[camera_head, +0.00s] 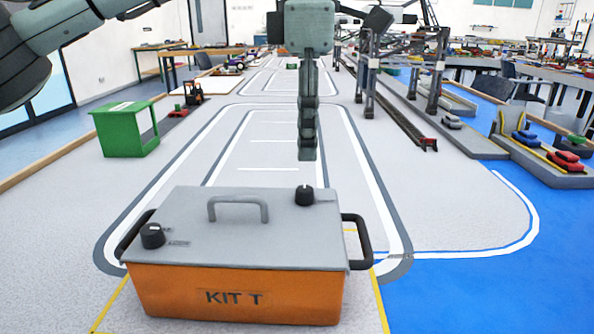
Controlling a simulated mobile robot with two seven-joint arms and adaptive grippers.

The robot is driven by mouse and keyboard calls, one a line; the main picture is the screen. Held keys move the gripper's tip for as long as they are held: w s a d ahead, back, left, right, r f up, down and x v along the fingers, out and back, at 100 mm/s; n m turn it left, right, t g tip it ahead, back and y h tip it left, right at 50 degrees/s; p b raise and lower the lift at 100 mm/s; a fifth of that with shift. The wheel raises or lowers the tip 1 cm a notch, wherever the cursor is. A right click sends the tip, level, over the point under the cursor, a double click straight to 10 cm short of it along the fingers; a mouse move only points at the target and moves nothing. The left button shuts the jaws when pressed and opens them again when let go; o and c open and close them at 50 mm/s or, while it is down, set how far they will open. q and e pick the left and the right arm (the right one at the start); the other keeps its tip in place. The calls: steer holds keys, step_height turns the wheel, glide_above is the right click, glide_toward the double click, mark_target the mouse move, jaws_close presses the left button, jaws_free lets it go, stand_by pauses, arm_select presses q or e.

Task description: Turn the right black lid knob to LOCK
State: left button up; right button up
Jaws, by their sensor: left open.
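An orange kit box (238,293) marked "KIT T" has a grey lid (230,235) with a grey handle (238,203) in its middle. The right black lid knob (304,196) stands at the lid's far right corner; its small label is too small to read. The left black lid knob (152,236) is at the lid's left, near the front. My left gripper (307,155) points straight down, just above the right knob in the picture and apart from it. It is seen edge-on, open and empty. My right gripper is not in view.
Black side handles (358,240) stick out from the box. A green container (125,130) and a small forklift (193,92) stand at the back left. Gantry crane legs (370,75) and a dark rail (400,125) are at the back right. The floor around the box is clear.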

mark_target(307, 188)
arm_select(q)
step_height(307, 188, down, 8)
steer(key=shift+r, duration=0.25)
jaws_close()
stand_by(0.4)
